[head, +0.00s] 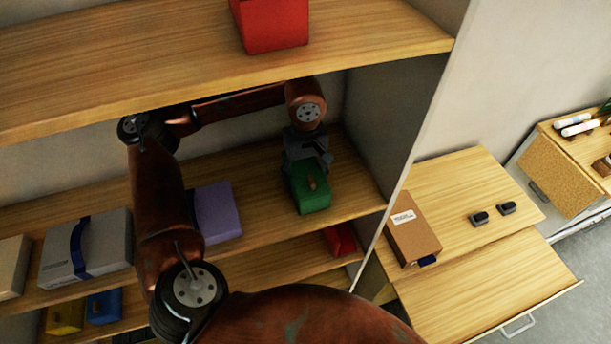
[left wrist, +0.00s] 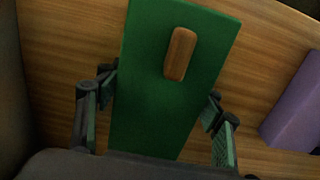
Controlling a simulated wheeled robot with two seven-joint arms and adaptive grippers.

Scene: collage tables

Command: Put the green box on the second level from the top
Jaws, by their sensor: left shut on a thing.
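The green box (head: 313,197), with a small wooden handle on it, is at the right part of the shelf board (head: 262,225) just below the topmost board in view. My left gripper (head: 306,160) reaches in over that board and is shut on the green box. In the left wrist view the gripper's fingers (left wrist: 157,115) lie along both sides of the green box (left wrist: 165,80), with wood behind it. I cannot tell whether the box touches the board or is slightly above it. My right gripper is not in view.
A red box (head: 272,25) stands on the board above. A purple box (head: 217,212) and a grey-white box (head: 88,250) share the green box's level. Yellow (head: 64,317), blue (head: 104,307) and red (head: 340,239) boxes are lower. The shelf's side panel (head: 398,150) is close on the right.

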